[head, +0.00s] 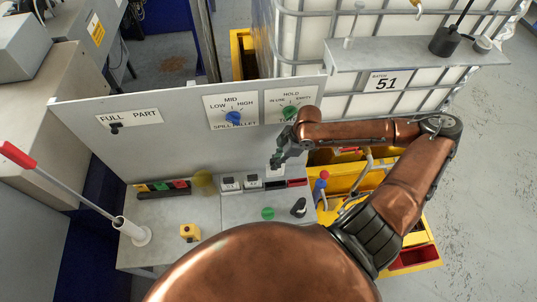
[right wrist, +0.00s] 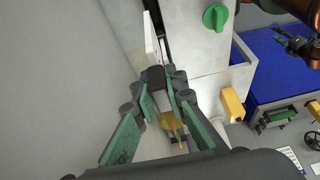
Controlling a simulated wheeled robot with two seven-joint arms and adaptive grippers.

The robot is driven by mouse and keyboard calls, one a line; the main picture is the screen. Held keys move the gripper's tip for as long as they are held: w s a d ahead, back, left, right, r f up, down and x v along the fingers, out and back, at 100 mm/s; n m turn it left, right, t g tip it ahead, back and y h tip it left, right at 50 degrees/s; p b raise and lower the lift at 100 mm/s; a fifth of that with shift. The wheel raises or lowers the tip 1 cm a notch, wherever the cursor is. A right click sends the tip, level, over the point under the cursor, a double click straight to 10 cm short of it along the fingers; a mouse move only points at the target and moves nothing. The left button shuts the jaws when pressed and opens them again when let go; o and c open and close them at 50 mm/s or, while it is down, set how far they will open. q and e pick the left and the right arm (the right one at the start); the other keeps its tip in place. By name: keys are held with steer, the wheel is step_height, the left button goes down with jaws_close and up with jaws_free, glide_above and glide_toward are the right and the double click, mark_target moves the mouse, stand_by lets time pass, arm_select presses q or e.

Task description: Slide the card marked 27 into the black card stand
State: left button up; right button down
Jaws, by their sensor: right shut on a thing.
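My right gripper (head: 279,158) is low over the bench, close in front of the upright panel. It is shut on a small white card (head: 275,173), partly hidden by the fingers; its number cannot be read. A low black strip-like stand (head: 285,184) with a red part at its right end lies right by the card. I cannot tell whether card and stand touch. In the right wrist view the gripper (right wrist: 166,78) has a white upright piece (right wrist: 152,42) just beyond its fingertips. My left gripper (right wrist: 294,42) seems to show, small, at that view's upper right.
Two white-topped blocks (head: 231,184) and a black holder with coloured pieces (head: 151,194) stand left of the card. A green knob (head: 267,213), a black knob (head: 298,208) and a yellow block (head: 190,232) are nearer. The panel (head: 170,125) limits room behind.

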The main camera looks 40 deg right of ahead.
arm_select(q)
steer(key=s, duration=0.7)
arm_select(e)
steer(key=shift+s+r, duration=0.15)
steer(key=shift+s, duration=0.35)
steer(key=shift+w+p, duration=0.35)
steer(key=shift+p, duration=0.25)
arm_select(q)
steer(key=w+b, duration=0.1)
steer(key=w+f, duration=0.1)
steer(key=w+b, duration=0.1)
steer(key=w, duration=0.1)
steer(key=shift+a+f+b, duration=0.15)
steer(key=shift+f+b, duration=0.15)
steer(key=shift+f, duration=0.05)
arm_select(e)
steer(key=f, duration=0.5)
steer(key=shift+s+f, duration=0.35)
steer(key=shift+f, duration=0.05)
arm_select(q)
steer(key=shift+s+r, duration=0.1)
steer(key=shift+r, duration=0.1)
steer(key=shift+s+r+p, duration=0.15)
steer(key=shift+r+p, duration=0.15)
steer(key=shift+p, duration=0.2)
